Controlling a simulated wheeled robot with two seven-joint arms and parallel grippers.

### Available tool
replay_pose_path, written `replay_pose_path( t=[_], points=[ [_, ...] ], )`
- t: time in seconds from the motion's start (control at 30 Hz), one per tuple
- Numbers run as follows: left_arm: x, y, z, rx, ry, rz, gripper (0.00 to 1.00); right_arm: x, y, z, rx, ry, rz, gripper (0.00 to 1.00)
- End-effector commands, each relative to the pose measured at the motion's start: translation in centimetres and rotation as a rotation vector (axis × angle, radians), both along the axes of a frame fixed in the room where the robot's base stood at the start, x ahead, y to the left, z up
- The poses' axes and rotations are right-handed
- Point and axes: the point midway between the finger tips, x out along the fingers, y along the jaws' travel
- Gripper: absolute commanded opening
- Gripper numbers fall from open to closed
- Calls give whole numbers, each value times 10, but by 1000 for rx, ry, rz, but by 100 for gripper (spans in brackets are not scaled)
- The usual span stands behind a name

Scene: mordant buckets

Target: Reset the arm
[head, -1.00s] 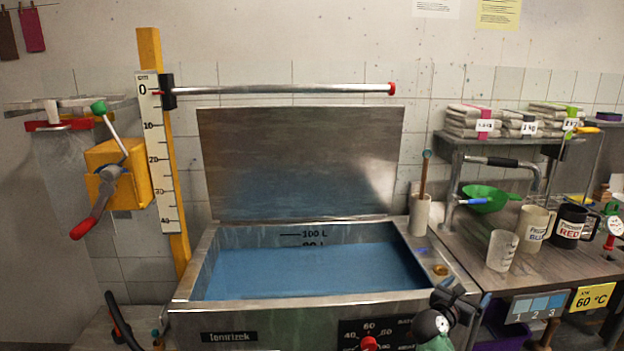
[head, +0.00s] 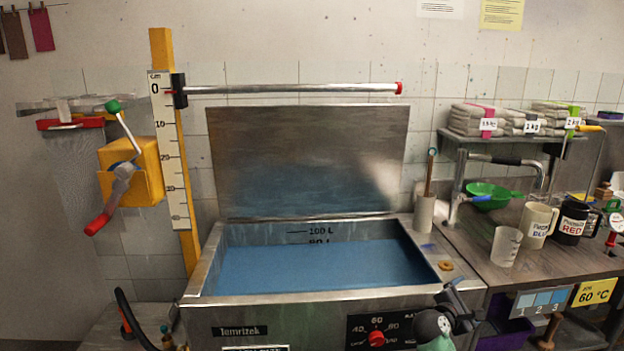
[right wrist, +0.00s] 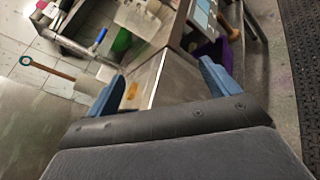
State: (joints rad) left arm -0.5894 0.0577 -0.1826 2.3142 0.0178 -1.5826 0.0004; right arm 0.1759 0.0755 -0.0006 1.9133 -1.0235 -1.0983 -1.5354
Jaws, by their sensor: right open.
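My right gripper (head: 455,297) shows at the lower right of the head view, in front of the right front corner of the steel vat (head: 300,303). In the right wrist view its two blue fingers (right wrist: 160,84) stand wide apart with nothing between them. The vat's edge and worktop lie beyond the fingers. My left gripper is not in the head view.
The vat holds blue liquid, and its lid (head: 308,160) stands open behind. A horizontal bar (head: 290,88) spans above it. A yellow crank box (head: 131,172) is at left.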

Motion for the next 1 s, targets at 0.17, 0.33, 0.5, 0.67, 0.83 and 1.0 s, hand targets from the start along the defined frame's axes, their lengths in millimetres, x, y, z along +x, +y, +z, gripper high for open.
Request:
replay_pose_path(
  t=[0.17, 0.33, 0.5, 0.67, 0.83, 1.0],
  points=[
    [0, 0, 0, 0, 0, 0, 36, -6, 8, -9, 341, -238, -54, 87],
    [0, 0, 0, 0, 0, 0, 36, -12, 28, -14, 692, -454, -120, 87],
    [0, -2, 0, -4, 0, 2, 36, -24, 61, -23, 1050, -620, -214, 87],
    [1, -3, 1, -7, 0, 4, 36, -52, 102, -49, 1365, -683, -348, 87],
    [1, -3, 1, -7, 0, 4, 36, -105, 154, -92, 1629, -639, -527, 87],
    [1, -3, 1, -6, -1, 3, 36, -164, 195, -131, 1756, -514, -653, 87]
  ],
)
